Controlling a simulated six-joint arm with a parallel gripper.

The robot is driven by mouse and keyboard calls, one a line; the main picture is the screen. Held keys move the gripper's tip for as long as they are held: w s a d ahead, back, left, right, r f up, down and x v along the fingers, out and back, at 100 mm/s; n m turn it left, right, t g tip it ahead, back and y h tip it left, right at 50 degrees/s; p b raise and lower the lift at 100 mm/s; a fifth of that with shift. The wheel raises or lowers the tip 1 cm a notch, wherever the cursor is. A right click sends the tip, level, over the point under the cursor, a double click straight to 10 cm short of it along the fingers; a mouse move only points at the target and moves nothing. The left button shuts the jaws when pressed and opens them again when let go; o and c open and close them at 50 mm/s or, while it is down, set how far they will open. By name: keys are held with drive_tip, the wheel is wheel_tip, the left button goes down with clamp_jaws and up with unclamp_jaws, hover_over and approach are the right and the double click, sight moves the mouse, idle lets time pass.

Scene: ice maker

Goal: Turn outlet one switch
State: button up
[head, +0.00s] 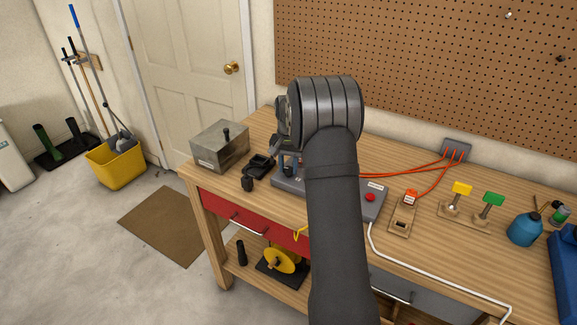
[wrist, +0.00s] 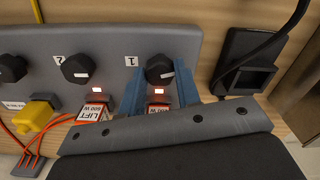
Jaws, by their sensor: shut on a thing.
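The grey outlet box (wrist: 110,50) lies on the workbench with several black knobs in a row. It also shows in the head view (head: 376,203), partly hidden by my arm. The outlet one switch (wrist: 159,69) is a black knob with a white mark, beside the label 1. A small lit indicator shows just below it. My gripper (wrist: 160,78) has its blue fingers on both sides of this knob and is shut on it. In the head view my gripper (head: 290,163) is low over the box's left part. The outlet two knob (wrist: 76,68) stands to the left, apart from my fingers.
A labelled plug (wrist: 95,112) sits below knob two, and a yellow plug (wrist: 36,114) further left, with orange cords. A black device (wrist: 246,70) lies right of the box. A metal box (head: 219,146) stands at the bench's left; a blue bottle (head: 525,229) stands at right.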

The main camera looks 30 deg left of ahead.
sight(288, 168)
drive_tip(key=shift+r+m, duration=0.1)
drive_tip(key=shift+m, duration=1.5)
drive_tip(key=o, duration=1)
wheel_tip(288, 168, up, 17)
drive_tip(key=shift+r, duration=0.2)
wheel_tip(288, 168, down, 18)
drive_tip(key=shift+r, duration=0.2)
